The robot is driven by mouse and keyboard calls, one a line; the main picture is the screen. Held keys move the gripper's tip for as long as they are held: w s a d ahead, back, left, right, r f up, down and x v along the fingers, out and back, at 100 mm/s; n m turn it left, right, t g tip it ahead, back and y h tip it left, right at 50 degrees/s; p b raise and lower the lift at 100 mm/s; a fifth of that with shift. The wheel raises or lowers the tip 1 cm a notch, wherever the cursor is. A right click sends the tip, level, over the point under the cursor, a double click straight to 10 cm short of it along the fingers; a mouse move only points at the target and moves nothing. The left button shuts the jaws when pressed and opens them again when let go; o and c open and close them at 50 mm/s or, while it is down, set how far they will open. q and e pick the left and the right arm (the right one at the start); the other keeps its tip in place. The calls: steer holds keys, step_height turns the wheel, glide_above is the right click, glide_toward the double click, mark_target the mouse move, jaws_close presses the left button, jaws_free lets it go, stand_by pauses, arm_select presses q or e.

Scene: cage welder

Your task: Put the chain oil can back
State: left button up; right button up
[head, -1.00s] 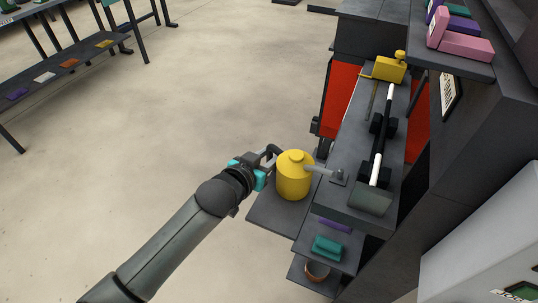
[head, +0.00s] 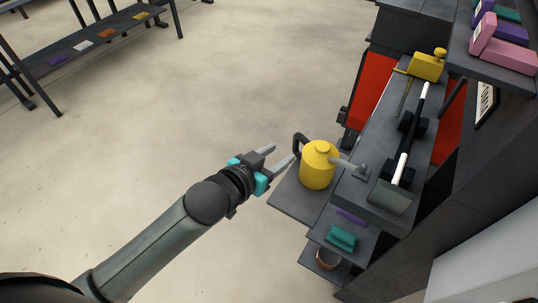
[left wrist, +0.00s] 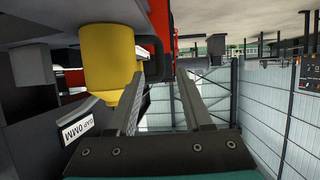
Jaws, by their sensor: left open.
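The chain oil can (head: 318,166) is yellow with a dark handle on its left and a grey spout pointing right. It stands upright on a dark shelf (head: 291,200) at the side of the machine. In the left wrist view the can (left wrist: 107,55) appears upside down, at the upper left. My left gripper (head: 283,156) is open and empty, just left of the can's handle and apart from it. Its two fingers (left wrist: 162,100) also show in the left wrist view with nothing between them. My right gripper is not in view.
A dark bench (head: 391,140) with a white-and-black bar tool and a yellow block (head: 428,65) lies right of the can. Lower shelves hold a teal item (head: 341,237) and a brown bowl (head: 328,258). Open floor lies to the left.

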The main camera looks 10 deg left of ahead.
arm_select(q)
steer(key=shift+v, duration=1.65)
steer(key=s+a+f+g+y, duration=0.1)
steer(key=s+a+f+g, duration=0.15)
steer(key=f, duration=0.65)
steer(key=s+a+f+n+g+y, duration=0.1)
steer(key=s+a+f+y, duration=0.15)
steer(key=f, duration=0.65)
steer(key=s+a+f+g+y, duration=0.1)
steer(key=s+a+f, duration=0.25)
steer(key=f, duration=0.55)
steer(key=s+f+g, duration=0.3)
steer(key=s+f, duration=0.5)
steer(key=s, duration=0.5)
steer(key=s+f+g, duration=0.4)
steer(key=s+f, duration=0.3)
steer(key=s, duration=0.6)
steer(key=shift+s+a+f+n, duration=0.4)
steer(key=shift+r+y+p, duration=0.1)
steer(key=shift+y+p, duration=0.15)
steer(key=shift+p, duration=0.1)
